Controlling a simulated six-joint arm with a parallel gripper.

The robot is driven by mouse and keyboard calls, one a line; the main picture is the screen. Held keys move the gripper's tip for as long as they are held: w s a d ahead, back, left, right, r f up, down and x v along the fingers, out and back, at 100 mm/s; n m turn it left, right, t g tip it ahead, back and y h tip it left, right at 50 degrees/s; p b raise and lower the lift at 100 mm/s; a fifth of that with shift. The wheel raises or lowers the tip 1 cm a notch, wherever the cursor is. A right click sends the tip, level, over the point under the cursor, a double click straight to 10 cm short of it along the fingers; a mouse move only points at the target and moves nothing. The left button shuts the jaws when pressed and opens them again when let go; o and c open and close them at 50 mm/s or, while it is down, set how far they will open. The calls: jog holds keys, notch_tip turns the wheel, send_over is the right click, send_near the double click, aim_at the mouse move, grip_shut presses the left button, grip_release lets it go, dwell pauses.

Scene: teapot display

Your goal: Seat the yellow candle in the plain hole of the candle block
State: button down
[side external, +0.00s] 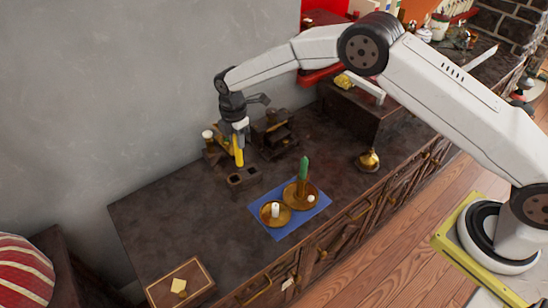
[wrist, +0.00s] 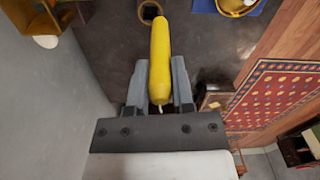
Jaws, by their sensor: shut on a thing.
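The yellow candle (side external: 239,154) hangs roughly upright below my gripper (side external: 237,136), which is shut on it. In the wrist view the candle (wrist: 160,50) lies between the two grey fingers of my gripper (wrist: 158,72), with its wick end toward the camera. The dark candle block (side external: 243,183) stands on the counter just below the candle in the side view, with two dark openings in its top. Part of the block with a round hole (wrist: 150,10) shows at the top of the wrist view, beyond the candle's far end. I cannot tell whether the candle touches the block.
A blue mat (side external: 291,232) to the right carries brass holders with a green candle (side external: 304,168) and a short white candle (side external: 275,210). A dark wooden stand (side external: 275,135) is close behind my gripper. A tray (side external: 160,292) lies front left. The counter's left middle is clear.

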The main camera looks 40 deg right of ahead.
jog(key=s+d+r, duration=0.1)
jog(key=s+d, duration=0.2)
jog(key=s, duration=0.3)
jog(key=s+d+r, duration=0.1)
jog(key=s+d, duration=0.3)
jog(key=s, duration=0.2)
jog(key=shift+s+r, duration=0.3)
jog(key=shift+r, duration=0.05)
jog(key=w+a+f, duration=0.2)
jog(key=w+f, duration=0.7)
jog(key=w, duration=0.4)
jog(key=shift+w+a+f, duration=0.15)
jog(key=shift+w+f, duration=0.1)
dwell(0.3)
